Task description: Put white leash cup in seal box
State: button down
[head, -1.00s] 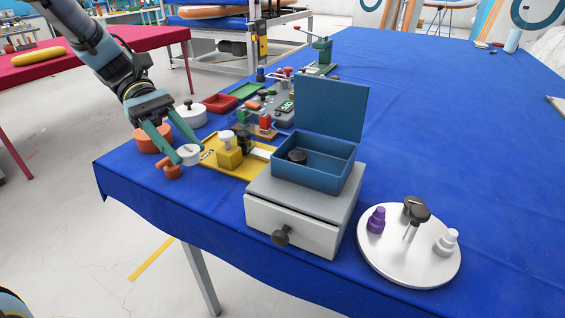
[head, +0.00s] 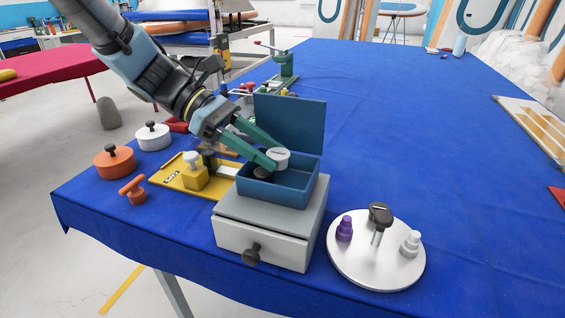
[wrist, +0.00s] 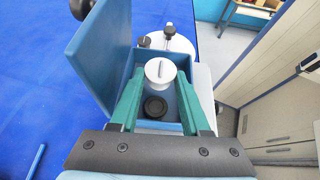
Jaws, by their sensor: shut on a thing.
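The white leash cup (head: 278,157) is a small white round piece with a slot across its top. My gripper (head: 270,158) is shut on it and holds it over the blue seal box (head: 275,192). The cup also shows between the green fingers in the wrist view (wrist: 160,72). The box's lid (head: 290,120) stands open at the back. A black round piece (wrist: 155,107) lies inside the box, below and beside the cup. The box sits on a grey drawer unit (head: 262,240). The gap between cup and box floor is hard to judge.
A round white turntable (head: 375,265) with purple, black and white pieces stands to the right. A yellow tray (head: 165,178), orange pot (head: 114,162), white pot (head: 152,137) and orange T-handled piece (head: 133,190) are to the left. Blue cloth at right is mostly clear.

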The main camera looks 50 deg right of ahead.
aim_at(283, 184)
jog(key=shift+s+d, duration=0.3)
jog(key=shift+s, duration=0.5)
jog(key=shift+s+d+f+p, duration=0.2)
jog(key=shift+s+f+p, duration=0.1)
jog(key=shift+s+p, duration=0.25)
notch_tip(283, 184, down, 2)
jog(key=shift+f, duration=0.45)
jog(key=shift+f, duration=0.15)
jog(key=c, duration=0.7)
grip_release()
jog(key=shift+o, duration=0.2)
